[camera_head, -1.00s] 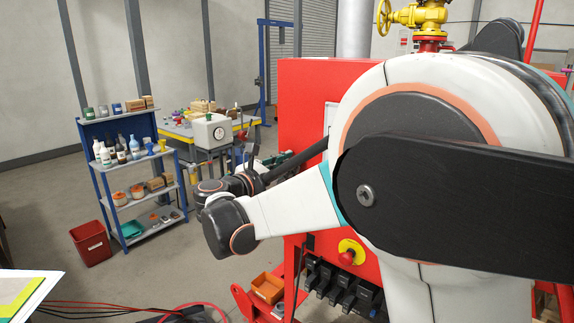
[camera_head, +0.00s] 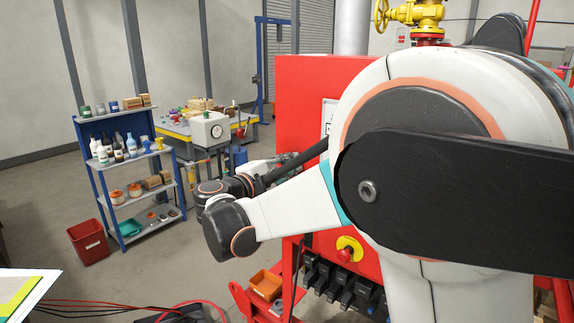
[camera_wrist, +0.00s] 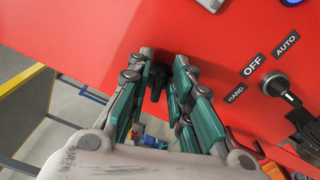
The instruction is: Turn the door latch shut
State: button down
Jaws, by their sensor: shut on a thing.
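The door latch (camera_wrist: 157,80) is a small black handle on the red cabinet door (camera_wrist: 80,30) in the wrist view. My gripper (camera_wrist: 163,60) has its teal fingers on both sides of the latch and is shut on it. The fingers hide part of the latch, so its exact angle is hard to tell. In the head view my gripper (camera_head: 287,160) is at the left side of the red cabinet (camera_head: 300,100). The latch cannot be made out there.
A HAND/OFF/AUTO selector switch (camera_wrist: 278,86) sits right of my gripper on the red panel. In the head view, a red emergency knob (camera_head: 346,254) is on the cabinet front. A blue shelf (camera_head: 120,125) and a workbench (camera_head: 180,130) stand further left, with open floor before them.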

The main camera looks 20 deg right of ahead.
jog(key=shift+f+m, duration=0.15)
jog(key=shift+m, duration=0.8)
jog(key=shift+f+m, duration=0.1)
jog(key=shift+m, duration=0.85)
jog(key=c, duration=1.7)
grip_release()
jog(key=v, duration=1.2)
